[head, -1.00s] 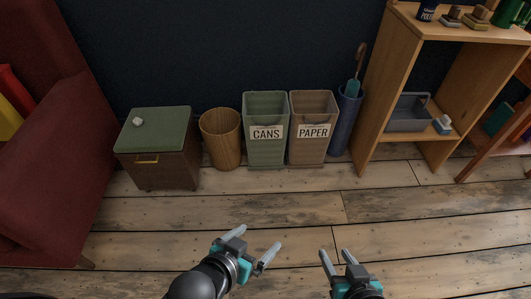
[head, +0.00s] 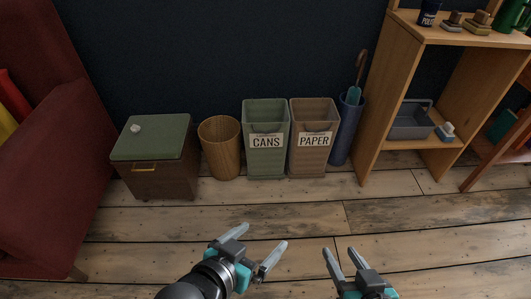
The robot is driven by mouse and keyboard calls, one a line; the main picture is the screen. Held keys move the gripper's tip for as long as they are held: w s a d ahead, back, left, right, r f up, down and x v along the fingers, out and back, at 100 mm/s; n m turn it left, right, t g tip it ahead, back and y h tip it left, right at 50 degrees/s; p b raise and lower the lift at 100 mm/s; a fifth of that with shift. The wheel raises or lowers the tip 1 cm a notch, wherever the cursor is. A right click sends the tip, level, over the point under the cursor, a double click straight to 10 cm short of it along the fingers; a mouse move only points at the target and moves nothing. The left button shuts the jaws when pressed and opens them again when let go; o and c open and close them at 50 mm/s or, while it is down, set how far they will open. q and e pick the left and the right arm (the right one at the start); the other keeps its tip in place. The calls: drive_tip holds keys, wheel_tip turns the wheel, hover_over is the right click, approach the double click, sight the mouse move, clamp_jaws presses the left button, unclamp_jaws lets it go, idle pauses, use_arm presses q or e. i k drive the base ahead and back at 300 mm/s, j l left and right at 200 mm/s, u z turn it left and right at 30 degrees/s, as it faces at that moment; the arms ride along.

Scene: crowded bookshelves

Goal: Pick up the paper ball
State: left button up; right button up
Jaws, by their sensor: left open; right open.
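A small white paper ball (head: 135,128) lies on the green lid of a brown box (head: 155,158) at the left, against the dark wall. My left gripper (head: 264,243) is open and empty above the wooden floor, in front of the bins and well to the right of and nearer than the paper ball. My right gripper (head: 344,255) is open and empty, further right at the lower edge of the view. Neither gripper touches anything.
Right of the box stand a wicker basket (head: 220,148), a green CANS bin (head: 265,160), a brown PAPER bin (head: 313,160) and a blue umbrella stand (head: 346,130). A red armchair (head: 60,190) is at the left, a wooden shelf (head: 376,110) at the right. The floor between is clear.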

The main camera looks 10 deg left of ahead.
sight(135, 128)
drive_tip(key=u, duration=1.5)
